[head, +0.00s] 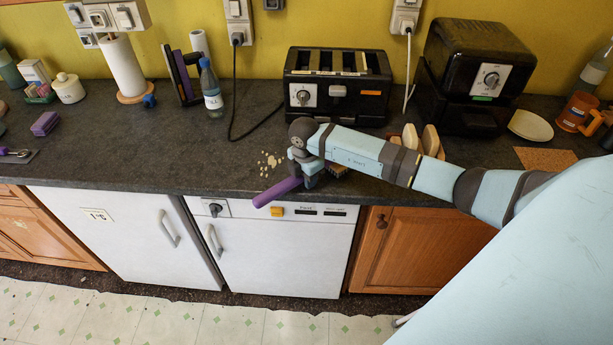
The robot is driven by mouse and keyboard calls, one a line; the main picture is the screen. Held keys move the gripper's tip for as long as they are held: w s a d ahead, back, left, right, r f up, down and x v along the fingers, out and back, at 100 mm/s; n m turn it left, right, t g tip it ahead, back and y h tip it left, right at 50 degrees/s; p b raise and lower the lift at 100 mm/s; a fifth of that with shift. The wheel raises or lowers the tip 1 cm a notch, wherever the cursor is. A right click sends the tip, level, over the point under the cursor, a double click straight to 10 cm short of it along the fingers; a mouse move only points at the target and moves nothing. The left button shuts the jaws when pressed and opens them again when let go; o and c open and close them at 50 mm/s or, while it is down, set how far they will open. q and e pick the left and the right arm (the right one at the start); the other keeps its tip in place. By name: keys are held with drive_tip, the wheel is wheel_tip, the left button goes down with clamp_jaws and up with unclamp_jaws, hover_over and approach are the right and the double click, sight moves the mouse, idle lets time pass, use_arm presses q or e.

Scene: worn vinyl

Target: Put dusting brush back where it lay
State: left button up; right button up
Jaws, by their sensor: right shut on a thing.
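The dusting brush (278,192) has a purple handle that sticks out to the lower left, past the counter's front edge. A tan-brown part just right of the gripper looks like its bristles. My right gripper (308,175) is shut on the brush above the front of the dark worktop (215,170). The gripper and wrist hide the middle of the brush. I cannot tell whether the bristles touch the worktop. My left gripper is not in view.
Pale crumbs (270,160) lie left of the gripper. A black toaster (338,88) stands behind my right arm. A purple sponge stack (45,123) and a spoon (15,153) lie at the left. A blue bottle (211,90) stands at the back. The worktop left of the crumbs is clear.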

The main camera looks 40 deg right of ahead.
drive_tip(key=shift+f, duration=0.3)
idle(0.5)
drive_tip(key=o, duration=0.9)
drive_tip(key=shift+o, duration=0.2)
drive_tip(key=shift+r, duration=0.1)
drive_tip(key=shift+a+r+p, duration=0.15)
drive_tip(key=shift+r+p, duration=2.65)
drive_tip(key=shift+r, duration=1.1)
